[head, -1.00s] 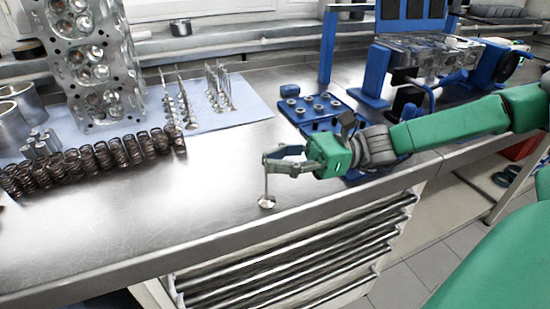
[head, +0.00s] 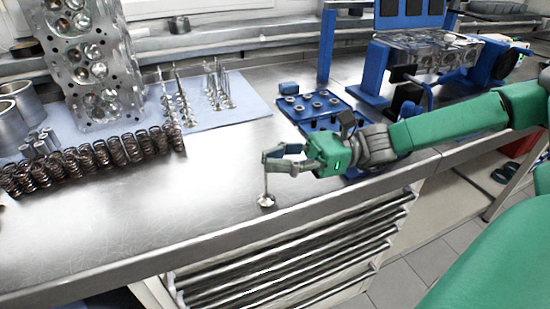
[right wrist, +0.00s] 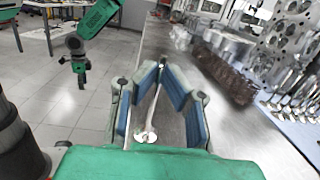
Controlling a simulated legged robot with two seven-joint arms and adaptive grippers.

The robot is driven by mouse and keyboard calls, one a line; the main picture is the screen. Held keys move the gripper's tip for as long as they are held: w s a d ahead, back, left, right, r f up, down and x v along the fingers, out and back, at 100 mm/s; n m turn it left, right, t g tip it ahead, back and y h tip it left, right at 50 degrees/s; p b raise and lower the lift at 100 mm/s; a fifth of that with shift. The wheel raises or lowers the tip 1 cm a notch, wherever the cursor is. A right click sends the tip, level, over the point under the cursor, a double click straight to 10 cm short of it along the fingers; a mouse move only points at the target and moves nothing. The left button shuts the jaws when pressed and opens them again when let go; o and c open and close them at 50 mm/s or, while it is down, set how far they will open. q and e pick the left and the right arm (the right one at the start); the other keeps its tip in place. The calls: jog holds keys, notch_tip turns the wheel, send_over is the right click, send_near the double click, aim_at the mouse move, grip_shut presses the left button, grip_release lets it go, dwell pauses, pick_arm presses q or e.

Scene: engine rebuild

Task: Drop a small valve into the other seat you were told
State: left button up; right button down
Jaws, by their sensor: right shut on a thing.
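My right gripper (head: 270,159) is shut on a small valve (head: 266,199) near its stem end. The valve hangs upright, round head down, at the bench's front part; I cannot tell whether the head touches the bench. It also shows between the fingers in the right wrist view (right wrist: 147,134). One cylinder head (head: 97,60) with round valve seats leans at the back left. Another engine block or head (head: 432,56) sits in a blue stand at the back right. My left gripper (right wrist: 82,79) hangs away from the bench in the right wrist view, its jaws too small to read.
Several valves (head: 221,92) stand on a light blue mat (head: 255,108). A row of coil springs (head: 95,158) lies at the left. A blue tray (head: 312,106) with round parts is behind my right gripper. The bench middle (head: 190,190) is clear; its front edge is close.

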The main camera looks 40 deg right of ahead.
jog(key=shift+f+b, duration=0.35)
jog(key=shift+f, duration=0.15)
jog(key=c, duration=1.6)
grip_release()
jog(key=shift+v, duration=3.85)
jog(key=shift+f, duration=0.1)
